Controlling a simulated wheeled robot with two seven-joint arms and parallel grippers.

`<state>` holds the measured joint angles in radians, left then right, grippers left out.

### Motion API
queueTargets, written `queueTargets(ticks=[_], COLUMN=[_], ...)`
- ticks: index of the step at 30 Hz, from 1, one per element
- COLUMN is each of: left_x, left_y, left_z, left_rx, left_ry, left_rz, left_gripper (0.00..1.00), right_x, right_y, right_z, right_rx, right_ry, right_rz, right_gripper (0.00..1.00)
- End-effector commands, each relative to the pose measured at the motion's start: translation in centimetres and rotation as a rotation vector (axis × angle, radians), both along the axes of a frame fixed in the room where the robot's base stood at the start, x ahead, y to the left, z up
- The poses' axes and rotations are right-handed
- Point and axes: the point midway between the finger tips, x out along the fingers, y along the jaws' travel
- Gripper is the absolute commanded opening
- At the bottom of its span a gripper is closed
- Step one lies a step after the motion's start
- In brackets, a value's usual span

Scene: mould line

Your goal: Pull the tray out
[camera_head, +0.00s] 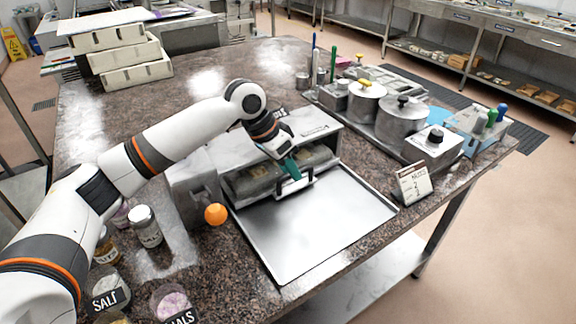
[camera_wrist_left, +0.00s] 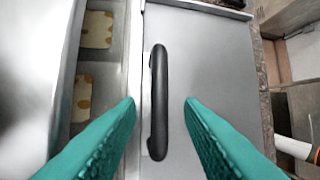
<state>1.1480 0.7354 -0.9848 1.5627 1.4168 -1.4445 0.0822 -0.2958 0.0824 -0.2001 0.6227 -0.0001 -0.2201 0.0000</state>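A metal machine with an open front slot (camera_head: 190,185) stands on the stone counter. A tray edge with a dark bar handle (camera_head: 308,180) shows at its slot; the handle also shows in the left wrist view (camera_wrist_left: 158,100). Pale yellowish pieces lie in the compartments (camera_wrist_left: 85,95) beside the handle there. My left gripper (camera_head: 291,168) is at the handle, pointing down. In the left wrist view its green fingers (camera_wrist_left: 160,104) are apart, one on each side of the handle, with gaps visible. My right gripper is not in view.
A flat rimmed metal sheet (camera_head: 320,225) lies clear in front of the machine. An orange ball-shaped knob (camera_head: 215,214) and jars (camera_head: 145,226) are at left. A price-style card (camera_head: 412,184) stands at right. Pots (camera_head: 402,120) stand behind it.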

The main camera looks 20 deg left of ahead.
Motion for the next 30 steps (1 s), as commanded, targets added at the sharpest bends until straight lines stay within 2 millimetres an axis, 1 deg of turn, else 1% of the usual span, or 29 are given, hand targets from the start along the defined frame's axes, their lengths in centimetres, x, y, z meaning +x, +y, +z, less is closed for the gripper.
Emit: queueTargets(ticks=[7,13,14,23,26,30], left_x=[0.0,0.0,0.0,-0.1,-0.5,-1.8], left_y=[0.0,0.0,0.0,-0.2,-0.7,-2.3], left_z=[-0.1,-0.1,0.0,0.0,0.2,0.4], left_rx=[0.000,0.000,0.000,-0.001,-0.001,-0.003], left_ry=[0.000,0.000,0.000,0.000,0.001,0.002], left_rz=[0.000,0.000,0.000,-0.001,-0.002,-0.005], left_gripper=[0.34,0.02,0.00,0.00,0.00,0.00], right_x=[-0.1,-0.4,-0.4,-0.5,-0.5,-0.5], right_y=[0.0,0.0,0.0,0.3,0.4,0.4], right_z=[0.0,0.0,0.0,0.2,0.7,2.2], right_rx=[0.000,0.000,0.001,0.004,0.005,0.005], right_ry=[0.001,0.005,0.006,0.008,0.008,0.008], right_rz=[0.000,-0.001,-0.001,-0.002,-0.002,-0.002], right_gripper=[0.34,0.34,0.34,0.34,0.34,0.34])
